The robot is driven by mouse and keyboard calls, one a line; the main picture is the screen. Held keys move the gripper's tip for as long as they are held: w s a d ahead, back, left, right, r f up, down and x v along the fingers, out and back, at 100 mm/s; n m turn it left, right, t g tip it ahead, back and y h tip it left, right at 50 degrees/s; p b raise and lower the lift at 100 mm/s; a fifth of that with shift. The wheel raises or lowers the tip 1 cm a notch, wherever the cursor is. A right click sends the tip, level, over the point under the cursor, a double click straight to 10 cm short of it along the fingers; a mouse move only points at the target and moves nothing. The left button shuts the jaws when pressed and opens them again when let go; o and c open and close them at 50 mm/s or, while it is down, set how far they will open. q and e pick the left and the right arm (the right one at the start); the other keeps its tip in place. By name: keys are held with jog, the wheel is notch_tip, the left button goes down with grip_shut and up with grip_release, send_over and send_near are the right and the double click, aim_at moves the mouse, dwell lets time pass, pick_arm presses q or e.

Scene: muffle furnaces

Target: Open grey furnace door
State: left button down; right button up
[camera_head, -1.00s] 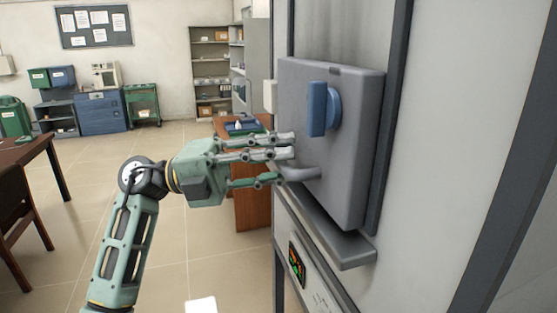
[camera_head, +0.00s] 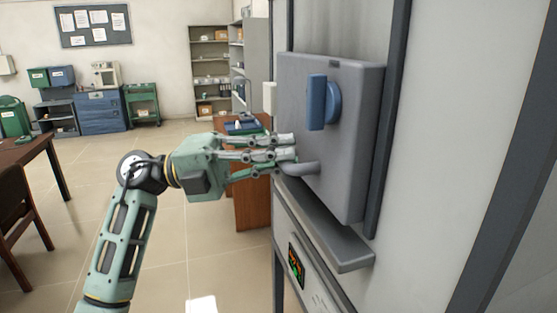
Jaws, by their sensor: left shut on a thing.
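The grey furnace door (camera_head: 346,165) stands on the front of the light grey furnace (camera_head: 450,150) at the right. It looks shut against the body. A blue knob (camera_head: 323,103) is on its upper part. A short grey handle (camera_head: 302,168) sticks out to the left from its lower part. My left gripper (camera_head: 286,155) reaches in from the left, and its fingers are closed on the handle's end. The fingertips partly hide that end. My right gripper is not in view.
A grey ledge (camera_head: 330,240) juts out below the door, above a panel with a lit display (camera_head: 296,265). A wooden desk (camera_head: 250,190) stands behind my gripper. A brown table (camera_head: 25,150) and chair (camera_head: 18,210) are at the left. The tiled floor between is clear.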

pick_arm(q)
notch_tip(320, 180, up, 15)
jog(key=p, duration=0.6)
jog(key=shift+r+p, duration=0.15)
jog(key=shift+p, duration=0.2)
jog(key=c, duration=1.7)
grip_release()
jog(key=shift+a, duration=0.1)
jog(key=v, duration=1.2)
